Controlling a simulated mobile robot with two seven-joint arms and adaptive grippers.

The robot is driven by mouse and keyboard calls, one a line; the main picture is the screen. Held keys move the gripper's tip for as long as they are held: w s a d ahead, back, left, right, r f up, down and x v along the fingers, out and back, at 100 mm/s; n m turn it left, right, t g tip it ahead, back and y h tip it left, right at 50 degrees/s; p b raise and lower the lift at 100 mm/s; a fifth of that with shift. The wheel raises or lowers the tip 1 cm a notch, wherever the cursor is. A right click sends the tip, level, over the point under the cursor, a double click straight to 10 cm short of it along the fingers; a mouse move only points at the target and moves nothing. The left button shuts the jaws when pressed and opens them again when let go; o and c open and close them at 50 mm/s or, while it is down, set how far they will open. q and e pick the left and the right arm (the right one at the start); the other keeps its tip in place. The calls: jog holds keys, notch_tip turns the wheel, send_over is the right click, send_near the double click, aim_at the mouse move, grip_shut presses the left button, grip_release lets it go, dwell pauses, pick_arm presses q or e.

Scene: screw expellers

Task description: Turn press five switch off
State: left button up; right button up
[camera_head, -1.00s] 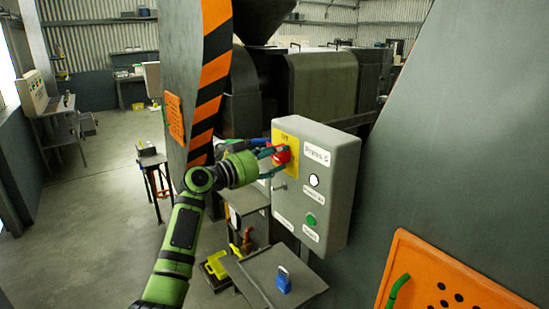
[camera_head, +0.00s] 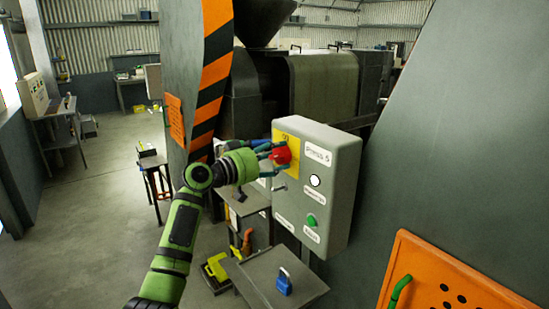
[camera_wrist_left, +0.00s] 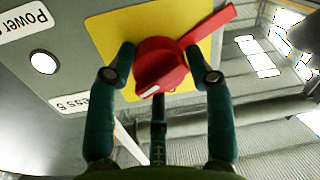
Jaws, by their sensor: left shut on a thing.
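The press five control box (camera_head: 330,190) is a grey cabinet labelled "Press 5". Its red rotary switch (camera_head: 282,155) sits on a yellow plate (camera_head: 289,136) at the upper left of its front. My left gripper (camera_head: 268,153) is shut on the red switch. In the left wrist view, the dark teal fingers stand on both sides of the red switch knob (camera_wrist_left: 160,66), with the third finger below it. The knob's long handle points to the upper right in that view, over the yellow plate (camera_wrist_left: 110,32). My right gripper is not in view.
The box also carries a white lamp (camera_head: 315,181) and a green button (camera_head: 311,220). Below it a small table (camera_head: 262,272) holds a blue padlock (camera_head: 283,281). A striped post (camera_head: 212,85) stands close behind my left arm. An orange panel (camera_head: 440,280) is at lower right.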

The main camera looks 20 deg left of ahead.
pick_arm(q)
jog(key=n, duration=0.1)
jog(key=n+p, duration=0.1)
jog(key=n, duration=0.1)
jog(key=n+g, duration=0.1)
jog(key=n, duration=0.1)
jog(key=shift+d+f, duration=0.25)
jog(key=shift+f, duration=0.15)
jog(key=n+p, duration=0.1)
jog(key=n, duration=0.2)
jog(key=n+h+p, duration=0.1)
jog(key=n+p, duration=0.1)
jog(key=n, duration=0.1)
jog(key=shift+r+g, duration=0.15)
jog(key=shift+g, duration=0.15)
jog(key=o, duration=1.1)
jog(key=shift+d+r, duration=0.1)
jog(key=shift+r, duration=0.15)
